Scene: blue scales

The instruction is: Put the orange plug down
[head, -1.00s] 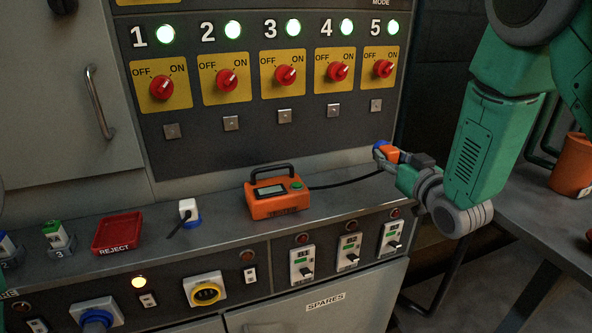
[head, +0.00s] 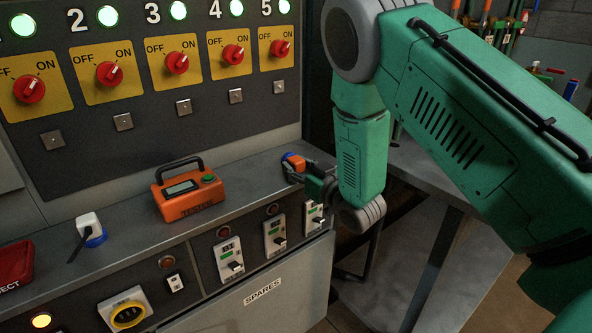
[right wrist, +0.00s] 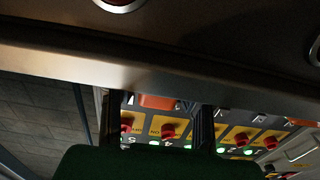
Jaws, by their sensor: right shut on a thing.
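The orange plug (head: 290,158), with a blue end, is at the right end of the grey ledge (head: 245,165) in the head view. My right gripper (head: 301,168) is shut on it from the right. I cannot tell whether the plug touches the ledge. An orange patch, likely the plug, shows between the dark fingers in the right wrist view (right wrist: 157,101). The orange tester (head: 187,192) with a black handle stands on the ledge left of the plug. My left gripper is out of view.
A white-and-blue plug (head: 91,230) and the red reject tray (head: 14,264) are left of the tester. The ledge between tester and orange plug looks clear. The switch panel (head: 150,90) rises behind; breakers (head: 274,236) line the front below.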

